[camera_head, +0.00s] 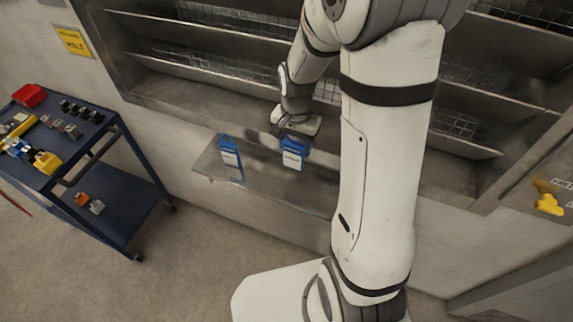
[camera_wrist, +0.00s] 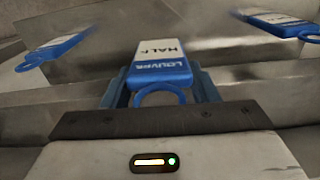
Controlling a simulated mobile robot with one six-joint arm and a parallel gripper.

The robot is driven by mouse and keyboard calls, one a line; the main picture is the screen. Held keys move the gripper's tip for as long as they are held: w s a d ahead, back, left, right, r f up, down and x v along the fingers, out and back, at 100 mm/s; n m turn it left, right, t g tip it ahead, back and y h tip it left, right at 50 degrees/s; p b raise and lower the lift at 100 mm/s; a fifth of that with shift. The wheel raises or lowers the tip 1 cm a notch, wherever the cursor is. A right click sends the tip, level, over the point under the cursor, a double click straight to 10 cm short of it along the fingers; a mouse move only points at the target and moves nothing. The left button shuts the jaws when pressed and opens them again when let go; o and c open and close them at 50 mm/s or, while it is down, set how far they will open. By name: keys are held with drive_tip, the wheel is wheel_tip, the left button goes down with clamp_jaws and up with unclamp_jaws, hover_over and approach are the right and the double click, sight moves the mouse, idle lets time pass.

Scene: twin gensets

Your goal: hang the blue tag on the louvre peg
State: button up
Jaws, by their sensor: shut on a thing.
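A blue tag (camera_head: 293,155) with a white label hangs below my gripper (camera_head: 297,135) in the head view, in front of the louvred wall. In the wrist view, my gripper (camera_wrist: 160,85) is shut on this blue tag (camera_wrist: 160,62), whose label reads "LOUVRE HALF" and whose ring points toward the palm. A second blue and white tag (camera_head: 230,152) stands to its left by the metal shelf. The wrist view shows similar tag shapes at left (camera_wrist: 52,48) and right (camera_wrist: 280,23); I cannot tell whether one is a reflection. I cannot make out the louvre peg.
A shiny metal shelf (camera_head: 215,170) juts out below the louvres (camera_head: 190,65). A blue cart (camera_head: 75,180) with tools and a red box (camera_head: 29,95) stands at left. A yellow handle (camera_head: 549,204) is on the wall at right. The floor between cart and base is clear.

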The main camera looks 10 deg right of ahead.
drive_tip(key=shift+w+r, duration=0.2)
drive_tip(key=shift+w, duration=0.15)
wheel_tip(320, 180, down, 10)
drive_tip(key=shift+s+r+p, duration=0.1)
drive_tip(key=shift+r+p, duration=0.1)
drive_tip(key=shift+p, duration=0.5)
drive_tip(key=shift+f, duration=0.1)
drive_tip(key=shift+f+b, duration=0.2)
drive_tip(key=shift+b, duration=0.1)
drive_tip(key=o, duration=1)
